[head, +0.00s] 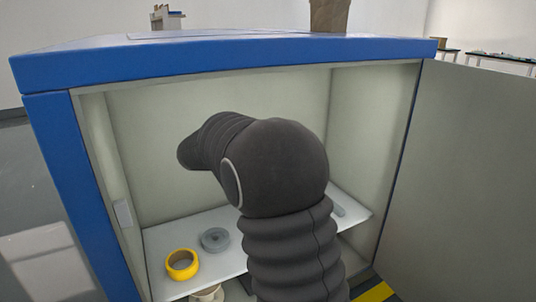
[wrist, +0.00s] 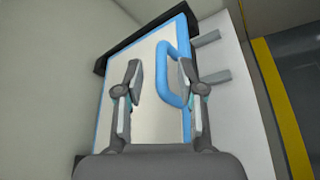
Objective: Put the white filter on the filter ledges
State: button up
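The white filter (wrist: 150,122) shows in the wrist view as a flat pale panel with a blue edge, lying tilted in the picture. A blue loop handle (wrist: 164,60) stands on its right part. My gripper (wrist: 160,72) is open over the panel, one finger left of the handle and the other overlapping its right side. I cannot tell whether a finger touches it. A dark bar (wrist: 125,43) runs along the panel's upper edge; I cannot tell whether it is a filter ledge. In the head view my arm hides the gripper and filter.
A blue cabinet (head: 230,54) stands open, its grey door (head: 470,170) at the right. Its white shelf (head: 180,229) holds a yellow ring (head: 181,265) and a grey disc (head: 215,239). Two grey bars, the lower one (wrist: 214,77) clearer, stick out right of the panel.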

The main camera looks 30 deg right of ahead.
jog(key=v, duration=0.9)
jog(key=s+f+m+g+y, duration=0.1)
jog(key=s+f+m+y, duration=0.15)
jog(key=s, duration=0.65)
jog(key=s+f+m+y, duration=0.1)
jog(key=s+m+y, duration=0.3)
jog(key=s, duration=0.5)
jog(key=s+a+f+m+t+y, duration=0.1)
jog(key=s+a+f+m+y, duration=0.2)
jog(key=s, duration=0.4)
jog(key=s+a+f+m+t+y, duration=0.1)
jog(key=s+a+f+m+y, duration=0.2)
jog(key=s, duration=0.4)
jog(key=shift+s+a+f+m+y, duration=0.25)
jog(key=shift+a+m+y, duration=0.45)
jog(key=shift+a, duration=0.45)
jog(key=shift+r, duration=0.1)
